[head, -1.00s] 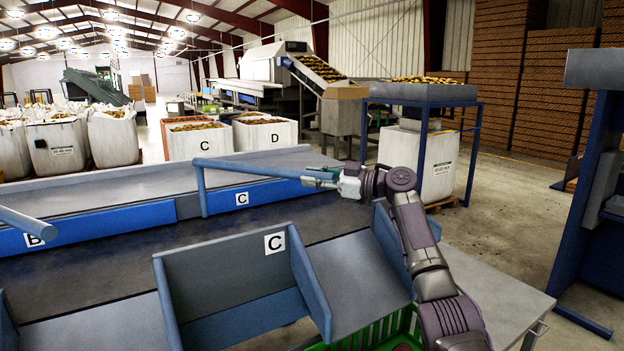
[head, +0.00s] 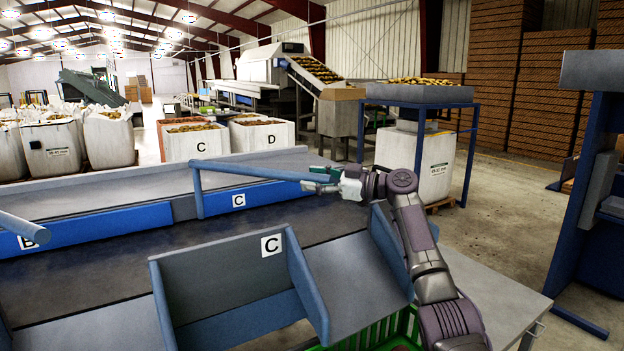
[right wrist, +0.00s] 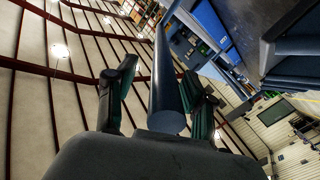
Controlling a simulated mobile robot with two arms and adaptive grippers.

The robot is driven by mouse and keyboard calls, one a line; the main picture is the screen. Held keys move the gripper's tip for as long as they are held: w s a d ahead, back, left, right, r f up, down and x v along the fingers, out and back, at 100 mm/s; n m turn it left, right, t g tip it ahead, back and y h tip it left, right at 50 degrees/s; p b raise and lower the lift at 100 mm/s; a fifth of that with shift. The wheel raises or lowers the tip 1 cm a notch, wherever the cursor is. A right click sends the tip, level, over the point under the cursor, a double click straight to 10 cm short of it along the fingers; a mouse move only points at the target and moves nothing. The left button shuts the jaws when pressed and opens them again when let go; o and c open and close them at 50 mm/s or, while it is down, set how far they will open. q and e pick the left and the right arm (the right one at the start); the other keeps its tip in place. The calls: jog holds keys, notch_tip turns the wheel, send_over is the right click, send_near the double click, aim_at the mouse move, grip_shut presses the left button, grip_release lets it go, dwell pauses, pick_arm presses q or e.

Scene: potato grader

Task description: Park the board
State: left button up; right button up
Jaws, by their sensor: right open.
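A long blue bar (head: 255,174) runs level over the blue panel marked C (head: 270,193) on the far side of the grey sorting belt. Its left end joins a short blue upright at the panel. My right gripper (head: 322,180) is at the bar's right end, with its fingers open around it. In the right wrist view the bar (right wrist: 167,90) lies between the two spread fingers (right wrist: 160,95), its round end facing the palm. Gaps show on both sides there. My left gripper is out of view.
A grey chute marked C (head: 230,275) stands in front of the belt, with a green crate (head: 375,335) below to its right. Another blue bar (head: 22,227) juts in at left near panel B. A blue frame (head: 580,200) stands at right.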

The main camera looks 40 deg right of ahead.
jog(key=v, duration=1.1)
jog(key=shift+s, duration=0.2)
jog(key=shift+d, duration=0.15)
